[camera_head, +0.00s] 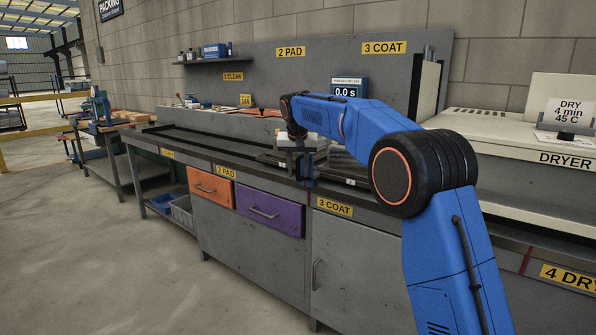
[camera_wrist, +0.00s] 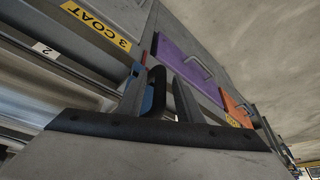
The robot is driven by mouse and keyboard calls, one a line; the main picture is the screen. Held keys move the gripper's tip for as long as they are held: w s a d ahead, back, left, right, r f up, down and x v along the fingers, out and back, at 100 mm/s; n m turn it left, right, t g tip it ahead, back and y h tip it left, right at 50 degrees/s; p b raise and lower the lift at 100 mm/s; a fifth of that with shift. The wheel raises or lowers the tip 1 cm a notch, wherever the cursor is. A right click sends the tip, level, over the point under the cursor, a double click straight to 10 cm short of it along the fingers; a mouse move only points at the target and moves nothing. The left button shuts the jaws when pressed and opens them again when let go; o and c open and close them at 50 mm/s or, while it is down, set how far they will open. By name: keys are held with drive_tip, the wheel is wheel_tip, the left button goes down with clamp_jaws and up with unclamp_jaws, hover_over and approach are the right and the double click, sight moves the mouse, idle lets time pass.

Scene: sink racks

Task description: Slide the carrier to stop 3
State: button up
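The carrier (camera_head: 282,157) is a low grey block on the dark rail (camera_head: 215,150) along the bench, between the yellow 2 PAD and 3 COAT front labels. My arm partly covers it. My gripper (camera_head: 304,166) points down at its front side. In the wrist view, a black upright handle (camera_wrist: 157,84) with a blue part stands between the two grey fingers of my gripper (camera_wrist: 160,92). The fingers are apart, with a gap visible on the handle's right; contact on the left is unclear. The 3 COAT front label (camera_head: 335,207) lies to the right of the carrier.
An orange drawer (camera_head: 210,187) and a purple drawer (camera_head: 269,212) are shut below the bench. A timer display (camera_head: 348,88) reads 0.0 s. The white dryer (camera_head: 500,165) stands at the right. The rail left of the carrier looks clear.

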drive_tip(key=shift+r, duration=0.1)
drive_tip(key=v, duration=1.7)
drive_tip(key=shift+s, duration=0.15)
